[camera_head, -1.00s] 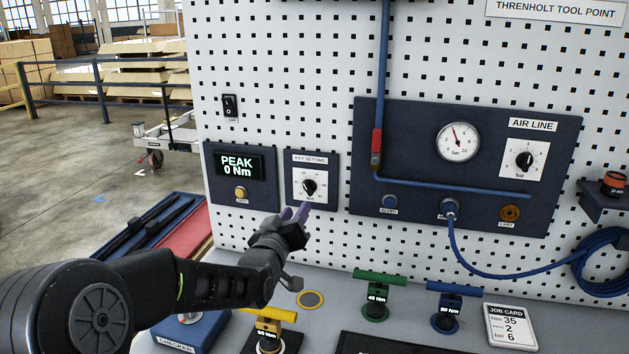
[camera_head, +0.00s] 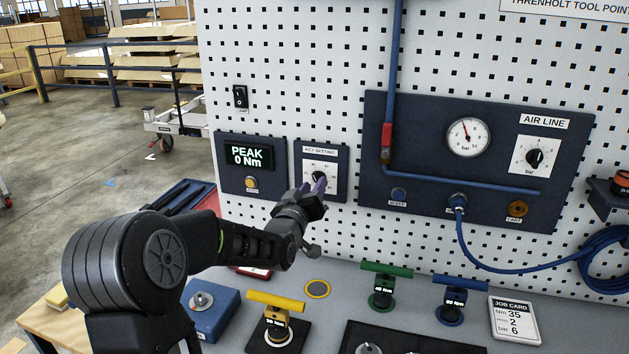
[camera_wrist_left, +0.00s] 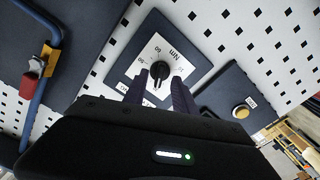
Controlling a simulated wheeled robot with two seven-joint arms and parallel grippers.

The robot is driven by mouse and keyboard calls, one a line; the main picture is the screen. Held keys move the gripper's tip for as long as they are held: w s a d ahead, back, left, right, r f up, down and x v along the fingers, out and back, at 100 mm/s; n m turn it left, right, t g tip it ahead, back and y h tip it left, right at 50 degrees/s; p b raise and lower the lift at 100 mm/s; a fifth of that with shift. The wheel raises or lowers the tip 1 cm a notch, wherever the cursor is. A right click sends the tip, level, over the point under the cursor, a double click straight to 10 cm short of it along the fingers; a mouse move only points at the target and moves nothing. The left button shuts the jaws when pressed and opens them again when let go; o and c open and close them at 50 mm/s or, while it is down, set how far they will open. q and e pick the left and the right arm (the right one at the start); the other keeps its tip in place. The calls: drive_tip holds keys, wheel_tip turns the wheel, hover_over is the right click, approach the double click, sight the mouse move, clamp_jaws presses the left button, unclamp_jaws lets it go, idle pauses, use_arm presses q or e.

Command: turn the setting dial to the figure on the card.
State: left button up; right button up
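The setting dial (camera_head: 319,177) is a black knob on a white scale plate under a KEY SETTING label on the pegboard panel. My left gripper (camera_head: 317,190) is right in front of it and hides its lower part. In the wrist view the dial's knob (camera_wrist_left: 160,71) shows between the two fingertips of my open left gripper (camera_wrist_left: 160,80); I cannot tell whether they touch it. The job card (camera_head: 515,320) lies at the right of the bench and reads Nm 35, 2, bar 6. My right gripper is not in view.
A PEAK display (camera_head: 248,156) reads 0 Nm, with a yellow button (camera_head: 251,183) below it. The air line panel (camera_head: 420,130) is to the right. Yellow (camera_head: 277,302), green (camera_head: 386,270) and blue (camera_head: 460,282) T-handled keys stand on the bench.

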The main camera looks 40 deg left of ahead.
use_arm(q)
drive_tip(key=shift+w+a, duration=0.25)
drive_tip(key=shift+w, duration=0.45)
clamp_jaws()
